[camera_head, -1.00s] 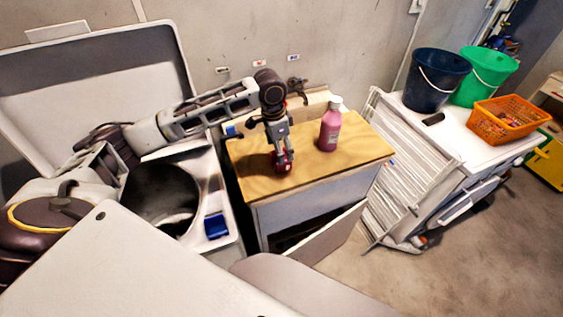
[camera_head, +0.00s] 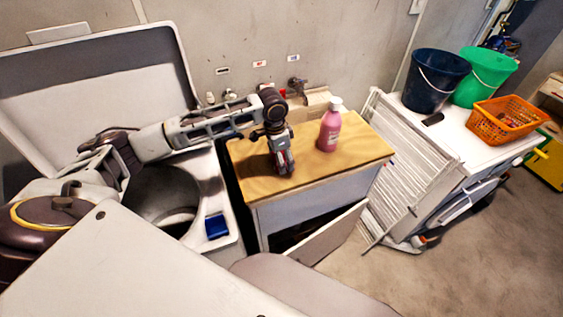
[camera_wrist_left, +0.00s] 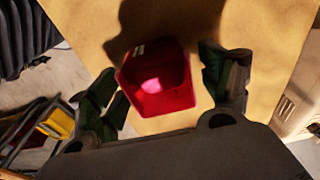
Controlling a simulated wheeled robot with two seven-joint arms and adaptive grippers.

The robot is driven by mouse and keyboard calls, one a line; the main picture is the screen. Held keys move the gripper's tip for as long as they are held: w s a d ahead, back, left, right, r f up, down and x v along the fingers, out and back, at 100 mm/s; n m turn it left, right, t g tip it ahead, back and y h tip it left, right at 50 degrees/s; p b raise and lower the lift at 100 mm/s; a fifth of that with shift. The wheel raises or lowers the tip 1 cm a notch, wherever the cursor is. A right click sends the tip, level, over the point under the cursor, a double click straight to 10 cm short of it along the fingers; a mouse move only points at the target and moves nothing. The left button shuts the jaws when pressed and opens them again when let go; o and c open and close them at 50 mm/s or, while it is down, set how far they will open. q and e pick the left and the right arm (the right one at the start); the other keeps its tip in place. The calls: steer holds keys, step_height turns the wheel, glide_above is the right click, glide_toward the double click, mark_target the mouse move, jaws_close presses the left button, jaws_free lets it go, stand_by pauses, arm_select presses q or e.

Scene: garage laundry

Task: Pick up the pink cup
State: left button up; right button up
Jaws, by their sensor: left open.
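The pink cup (camera_wrist_left: 158,82), a deep red-pink, square-mouthed cup, stands on the wooden top (camera_head: 350,155) of a small cabinet. In the left wrist view I look down into its open mouth. My left gripper (camera_wrist_left: 160,72) is open, with one dark finger on each side of the cup. The left finger is close to the cup wall; a gap shows on the right. In the head view my left gripper (camera_head: 284,168) points down over the cabinet top and hides most of the cup. My right gripper is not in view.
A pink bottle (camera_head: 329,128) with a white cap stands right of my gripper. An open washer (camera_head: 190,185) is at left, and a tap (camera_head: 297,84) is behind. At right are a drying rack (camera_head: 400,165), buckets (camera_head: 436,80) and an orange basket (camera_head: 505,122).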

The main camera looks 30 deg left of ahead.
arm_select(q)
steer(key=shift+f, duration=0.65)
steer(key=shift+c, duration=0.4)
steer(key=c, duration=0.9)
